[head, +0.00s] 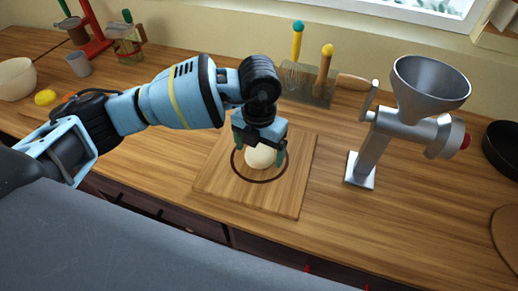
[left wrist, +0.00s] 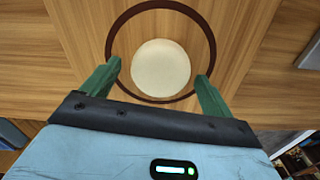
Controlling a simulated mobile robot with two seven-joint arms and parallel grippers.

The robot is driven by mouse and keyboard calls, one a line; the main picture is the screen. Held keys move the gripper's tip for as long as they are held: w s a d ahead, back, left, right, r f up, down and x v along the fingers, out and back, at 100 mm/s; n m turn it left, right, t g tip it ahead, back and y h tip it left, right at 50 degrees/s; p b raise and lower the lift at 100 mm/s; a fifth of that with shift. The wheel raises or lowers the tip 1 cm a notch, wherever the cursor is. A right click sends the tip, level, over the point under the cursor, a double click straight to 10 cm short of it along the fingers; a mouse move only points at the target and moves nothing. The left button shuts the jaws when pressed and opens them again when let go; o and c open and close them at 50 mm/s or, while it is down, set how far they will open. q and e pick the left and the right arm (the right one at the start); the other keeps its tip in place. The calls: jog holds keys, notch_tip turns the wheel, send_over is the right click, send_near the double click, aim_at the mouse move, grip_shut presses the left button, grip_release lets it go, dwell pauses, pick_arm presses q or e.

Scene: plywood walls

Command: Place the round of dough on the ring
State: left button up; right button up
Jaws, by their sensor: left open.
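The round of dough (head: 260,156) is a pale ball on the wooden board, inside the dark ring (head: 244,177) marked there. In the left wrist view the dough (left wrist: 161,68) lies within the ring (left wrist: 208,40), nearer its lower part, with bare wood around it. My left gripper (head: 261,161) is open above the board, its green fingers on either side of the dough. In the left wrist view the left gripper's fingertips (left wrist: 158,72) stand apart from the dough, with gaps on both sides. My right gripper is not in view.
The cutting board (head: 290,190) lies on the wooden counter. A metal grinder (head: 372,150) stands to its right, and a utensil holder (head: 308,92) is behind it. A black pan (head: 502,150) is at far right. A white bowl (head: 16,80) and lemon (head: 45,97) are at left.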

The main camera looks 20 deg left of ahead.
aim_at(259, 158)
pick_arm(q)
notch_tip(259, 158, up, 12)
jog(key=shift+f, duration=0.15)
dwell(0.7)
